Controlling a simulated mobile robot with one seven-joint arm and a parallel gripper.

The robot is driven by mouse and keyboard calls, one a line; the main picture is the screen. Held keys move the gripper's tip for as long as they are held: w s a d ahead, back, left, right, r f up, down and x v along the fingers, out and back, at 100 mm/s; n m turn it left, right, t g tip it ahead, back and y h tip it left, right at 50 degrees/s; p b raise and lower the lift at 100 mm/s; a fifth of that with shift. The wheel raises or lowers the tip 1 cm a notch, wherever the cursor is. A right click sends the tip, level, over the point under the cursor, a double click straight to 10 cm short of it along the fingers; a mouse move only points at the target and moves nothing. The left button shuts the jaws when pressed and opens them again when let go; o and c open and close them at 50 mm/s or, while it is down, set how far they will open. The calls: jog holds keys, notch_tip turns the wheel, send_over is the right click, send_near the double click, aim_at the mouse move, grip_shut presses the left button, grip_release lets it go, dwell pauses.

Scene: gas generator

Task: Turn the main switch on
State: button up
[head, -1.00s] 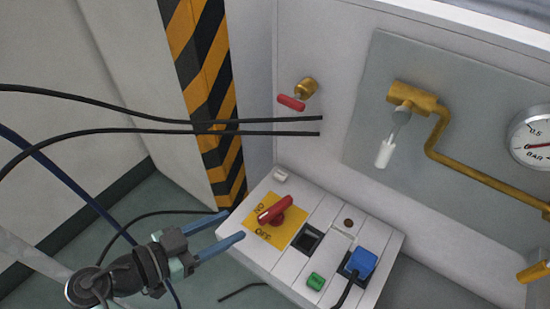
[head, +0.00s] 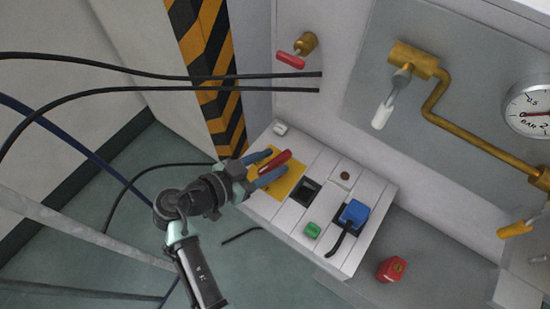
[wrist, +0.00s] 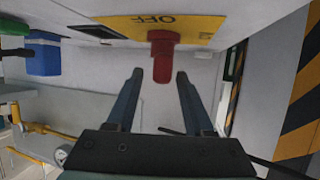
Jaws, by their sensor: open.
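The main switch is a red rotary handle (head: 275,162) on a yellow plate (head: 290,186) at the left end of the light control box. In the wrist view the red handle (wrist: 162,55) stands out from the yellow plate (wrist: 190,27), where the word OFF can be read upside down. My gripper (head: 268,166) is at the switch, its two blue fingers apart. In the wrist view my gripper (wrist: 158,76) has one fingertip on each side of the handle's end, with gaps visible. The fingers partly cover the plate in the head view.
A green button (head: 312,230), a black square (head: 305,192) and a blue plug (head: 353,213) with a black cable sit on the same box. Black cables hang at the left. A red-handled valve (head: 291,60) is on the wall above.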

jog(key=shift+x, duration=0.9)
grip_shut()
dwell(0.8)
